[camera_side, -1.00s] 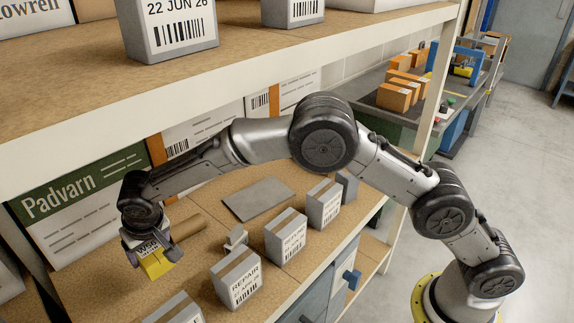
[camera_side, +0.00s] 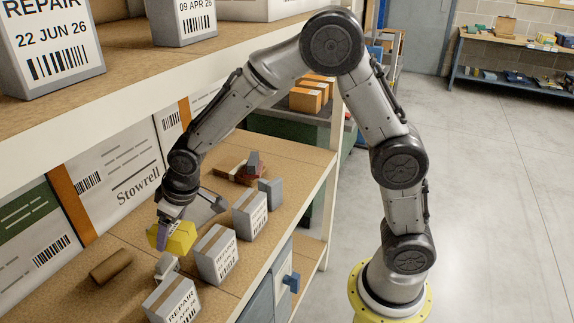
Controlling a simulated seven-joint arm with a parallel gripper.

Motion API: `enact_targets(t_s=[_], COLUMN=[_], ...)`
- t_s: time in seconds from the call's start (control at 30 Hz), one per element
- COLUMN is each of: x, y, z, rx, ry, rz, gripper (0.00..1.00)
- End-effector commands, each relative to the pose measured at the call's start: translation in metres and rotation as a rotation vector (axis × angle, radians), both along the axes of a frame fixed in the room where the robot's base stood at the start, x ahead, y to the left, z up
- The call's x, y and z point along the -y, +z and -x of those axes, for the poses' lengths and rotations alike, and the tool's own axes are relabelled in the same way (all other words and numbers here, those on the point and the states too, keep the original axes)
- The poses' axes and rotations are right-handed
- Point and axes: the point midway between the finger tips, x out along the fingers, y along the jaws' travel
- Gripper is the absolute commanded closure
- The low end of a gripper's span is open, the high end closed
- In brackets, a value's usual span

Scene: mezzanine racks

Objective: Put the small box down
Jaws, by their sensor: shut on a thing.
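The small box (camera_side: 181,239) is yellow and sits between the fingers of my gripper (camera_side: 170,229), which is shut on it. The box is slightly tilted, over the middle shelf (camera_side: 132,236). I cannot tell whether its underside touches the shelf. A flat grey plate (camera_side: 206,207) lies on the shelf just behind and right of the gripper, partly hidden by it.
A row of grey labelled boxes, including a near one (camera_side: 215,255) and a farther one (camera_side: 250,213), lines the shelf's front edge. A brown roll (camera_side: 111,266) and a small grey piece (camera_side: 166,264) lie nearby. Reddish-brown items (camera_side: 238,173) lie farther back. The upper shelf (camera_side: 130,75) overhangs.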

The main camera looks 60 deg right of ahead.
Motion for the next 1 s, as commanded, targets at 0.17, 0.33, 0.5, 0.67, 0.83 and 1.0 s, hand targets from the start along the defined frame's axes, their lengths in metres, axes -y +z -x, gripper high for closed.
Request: enact_targets(t_s=[0.17, 0.33, 0.5, 0.67, 0.83, 1.0], x=[0.055, 0.094, 0.120, 0.118, 0.119, 0.126], y=[0.000, -0.001, -0.002, -0.003, -0.001, 0.001], z=[0.013, 0.028, 0.042, 0.043, 0.042, 0.037], rx=[-0.003, -0.006, -0.007, -0.006, -0.006, -0.004], ry=[-0.090, -0.158, -0.215, -0.262, -0.340, -0.460], rz=[-0.006, -0.009, -0.010, -0.010, -0.011, -0.011], gripper=[0.84, 0.84, 0.84, 0.84, 0.84, 0.84])
